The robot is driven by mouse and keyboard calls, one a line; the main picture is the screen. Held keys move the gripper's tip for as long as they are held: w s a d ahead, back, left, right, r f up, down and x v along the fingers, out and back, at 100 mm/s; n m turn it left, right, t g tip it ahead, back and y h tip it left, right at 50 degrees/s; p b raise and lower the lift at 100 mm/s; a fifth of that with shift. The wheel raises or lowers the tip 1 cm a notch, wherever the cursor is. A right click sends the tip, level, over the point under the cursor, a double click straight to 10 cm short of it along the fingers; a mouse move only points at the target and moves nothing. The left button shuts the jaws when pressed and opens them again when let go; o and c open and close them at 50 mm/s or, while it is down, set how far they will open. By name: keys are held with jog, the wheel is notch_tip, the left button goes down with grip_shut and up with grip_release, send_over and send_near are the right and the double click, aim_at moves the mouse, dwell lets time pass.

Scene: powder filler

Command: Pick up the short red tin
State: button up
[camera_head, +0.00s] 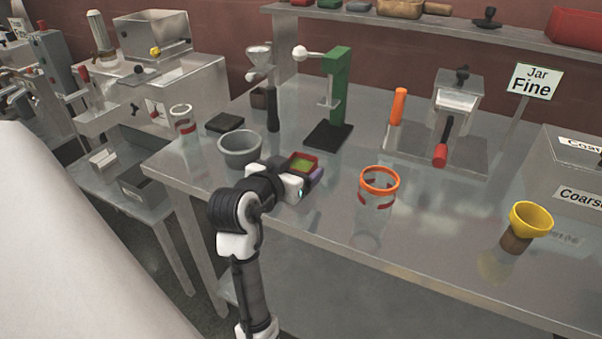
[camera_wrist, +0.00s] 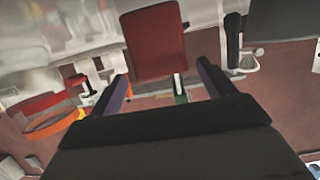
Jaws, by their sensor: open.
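The short red tin (camera_head: 303,162) is a small square tin with a red rim and green-yellow contents, standing on the metal table. In the wrist view its plain red side (camera_wrist: 155,42) is ahead, across the gap between my fingers. My gripper (camera_head: 309,178) is open at the near side of the tin, with one purple finger showing close to its right side. In the wrist view the two fingers of my gripper (camera_wrist: 163,78) are spread and nothing is clamped between them. The far finger is hidden in the head view, and I cannot tell whether either finger touches the tin.
A grey bowl (camera_head: 240,149) stands close to the left of my gripper. A green press stand (camera_head: 338,90) is behind the tin. A clear jar with an orange rim (camera_head: 379,182) stands to the right. The table's front edge runs below my wrist.

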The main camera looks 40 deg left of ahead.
aim_at(306, 160)
jog(key=p+x, duration=0.1)
jog(key=x, duration=0.3)
jog(key=shift+a+f, duration=0.15)
jog(key=shift+a, duration=0.05)
jog(key=shift+s, duration=0.1)
jog(key=c, duration=1.2)
jog(key=shift+o, duration=0.2)
